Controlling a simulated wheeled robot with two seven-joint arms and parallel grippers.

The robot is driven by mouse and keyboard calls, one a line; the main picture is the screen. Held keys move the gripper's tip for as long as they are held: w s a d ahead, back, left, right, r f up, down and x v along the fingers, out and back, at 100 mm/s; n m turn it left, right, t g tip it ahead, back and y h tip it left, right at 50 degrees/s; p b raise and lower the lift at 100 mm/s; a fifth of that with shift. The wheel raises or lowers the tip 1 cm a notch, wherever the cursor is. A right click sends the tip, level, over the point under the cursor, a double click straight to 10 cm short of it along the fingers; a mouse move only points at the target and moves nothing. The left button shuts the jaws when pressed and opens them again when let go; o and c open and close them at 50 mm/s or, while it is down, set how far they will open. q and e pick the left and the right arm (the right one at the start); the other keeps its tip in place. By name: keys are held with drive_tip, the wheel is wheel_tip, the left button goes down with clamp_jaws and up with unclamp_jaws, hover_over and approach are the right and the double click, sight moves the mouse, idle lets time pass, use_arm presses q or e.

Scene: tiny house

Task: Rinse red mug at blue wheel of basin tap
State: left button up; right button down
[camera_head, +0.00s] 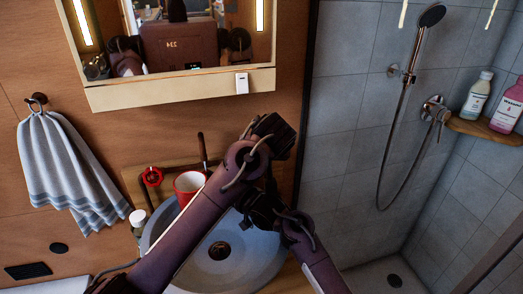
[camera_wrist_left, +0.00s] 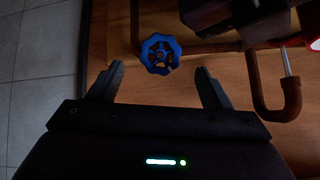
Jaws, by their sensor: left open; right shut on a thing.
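The red mug (camera_head: 184,191) is upright over the back left of the grey basin (camera_head: 268,258). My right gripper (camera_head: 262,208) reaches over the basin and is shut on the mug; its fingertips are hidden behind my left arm. The blue wheel (camera_wrist_left: 160,53) shows in the left wrist view, just beyond and between the spread fingers of my open left gripper (camera_wrist_left: 160,84). The blue wheel is hidden in the head view. The brown tap pipe (camera_wrist_left: 275,95) curves to its right. The red wheel (camera_head: 152,176) is left of the mug.
A striped towel (camera_head: 68,168) hangs on the left wall. A small white-capped bottle (camera_head: 138,220) stands at the basin's left edge. A mirror cabinet (camera_head: 180,88) overhangs the tap. The tiled shower (camera_head: 345,130) is on the right. My two arms cross closely over the basin.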

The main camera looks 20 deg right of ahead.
use_arm(q)
drive_tip(key=v, duration=0.6)
drive_tip(key=shift+s, duration=0.1)
drive_tip(key=w+f+n, duration=0.1)
drive_tip(key=w+f, duration=0.3)
drive_tip(key=w+f+n, duration=0.2)
drive_tip(key=w+f, duration=0.2)
drive_tip(key=shift+w+d+f, duration=0.15)
drive_tip(key=shift+f, duration=0.25)
idle(0.4)
